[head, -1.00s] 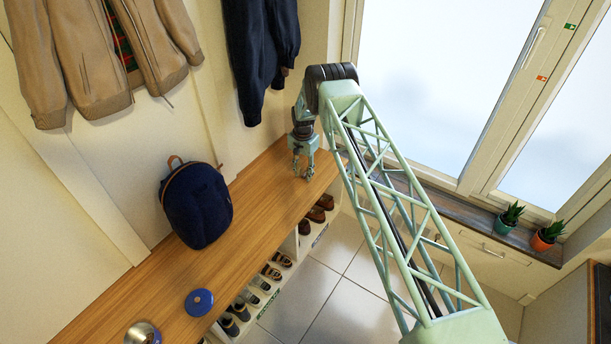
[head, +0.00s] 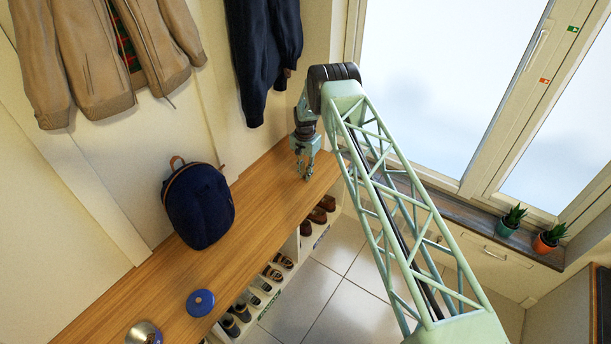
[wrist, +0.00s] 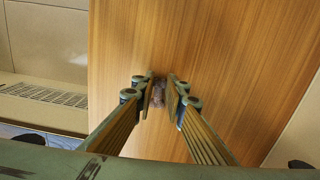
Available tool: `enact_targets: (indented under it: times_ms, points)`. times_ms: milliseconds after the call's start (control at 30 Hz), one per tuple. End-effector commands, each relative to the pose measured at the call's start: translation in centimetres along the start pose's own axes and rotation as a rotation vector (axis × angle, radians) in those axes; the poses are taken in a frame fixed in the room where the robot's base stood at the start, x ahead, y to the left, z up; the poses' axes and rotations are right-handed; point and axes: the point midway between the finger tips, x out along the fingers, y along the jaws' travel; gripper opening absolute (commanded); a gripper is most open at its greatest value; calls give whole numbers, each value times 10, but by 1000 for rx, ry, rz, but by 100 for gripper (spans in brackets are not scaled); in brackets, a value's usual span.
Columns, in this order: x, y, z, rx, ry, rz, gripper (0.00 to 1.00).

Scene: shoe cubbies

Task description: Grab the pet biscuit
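The pet biscuit (wrist: 158,94) is a small pinkish-brown piece on the wooden bench top. In the wrist view it lies between the two fingers of my gripper (wrist: 160,92) and fills most of the narrow gap. The fingers are drawn close together with one on each side of it. In the head view my gripper (head: 306,173) points down at the far end of the bench, low over its top. The biscuit cannot be made out there.
The wooden bench (head: 262,200) holds a navy backpack (head: 198,207), a blue round object (head: 200,302) and a metal bowl-like object (head: 143,333). Shoes (head: 272,272) fill cubbies below. Jackets (head: 262,60) hang above. Potted plants (head: 548,238) stand on the windowsill.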

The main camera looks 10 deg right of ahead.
Motion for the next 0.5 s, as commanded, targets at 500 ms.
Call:
enact_targets:
  times_ms: [500]
  points:
    - [-32,10,10,0,-1,1,7]
